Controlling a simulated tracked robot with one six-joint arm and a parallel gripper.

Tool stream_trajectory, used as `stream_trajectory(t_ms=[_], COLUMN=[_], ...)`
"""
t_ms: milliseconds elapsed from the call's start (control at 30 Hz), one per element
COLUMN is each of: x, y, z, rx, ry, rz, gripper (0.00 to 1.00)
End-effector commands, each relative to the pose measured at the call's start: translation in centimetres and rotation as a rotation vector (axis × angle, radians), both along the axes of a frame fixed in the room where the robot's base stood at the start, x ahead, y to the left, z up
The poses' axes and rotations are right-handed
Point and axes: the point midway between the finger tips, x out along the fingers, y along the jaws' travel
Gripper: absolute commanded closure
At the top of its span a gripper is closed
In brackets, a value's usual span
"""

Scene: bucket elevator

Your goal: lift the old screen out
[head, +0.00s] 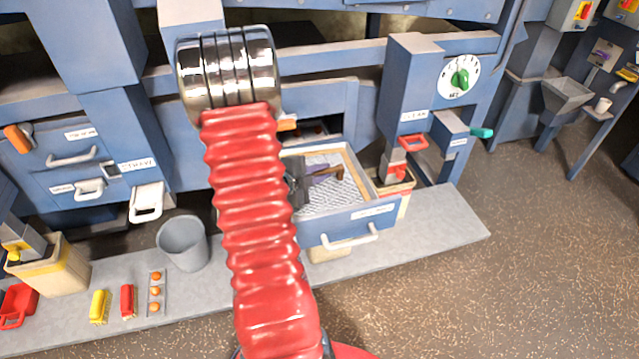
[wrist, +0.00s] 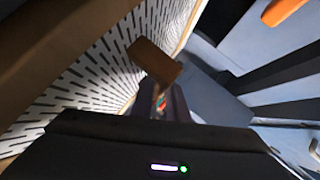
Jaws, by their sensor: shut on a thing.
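The old screen (head: 335,198) is a pale slotted sheet in a light wooden frame. It sits in the pulled-out blue drawer (head: 345,230) in the head view. Its slotted sheet (wrist: 75,90) fills the left of the wrist view, with a brown bar crossing the upper left corner. My gripper (head: 310,180) is over the screen, partly hidden behind my red arm. In the wrist view my gripper (wrist: 162,103) is dark and reaches toward a short brown wooden piece (wrist: 155,62) above the slotted sheet. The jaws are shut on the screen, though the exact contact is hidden.
The drawer opening lies under blue machine housing. A grey bucket (head: 184,245) stands left of my arm, near yellow and red brushes (head: 113,304). A red-handled chute (head: 398,165) and a bin stand close to the drawer's right side. The speckled floor at lower right is clear.

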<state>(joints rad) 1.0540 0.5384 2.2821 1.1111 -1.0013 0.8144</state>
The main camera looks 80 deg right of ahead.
Motion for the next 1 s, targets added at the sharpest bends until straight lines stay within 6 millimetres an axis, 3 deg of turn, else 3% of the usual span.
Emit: stream_trajectory(t_ms=[633, 1000], x=[0.0, 0.0], y=[0.0, -0.1], z=[0.4, 4.3], rx=[0.001, -0.004], ry=[0.001, -0.002], rz=[0.0, 0.0], gripper=[1.0, 1.0])
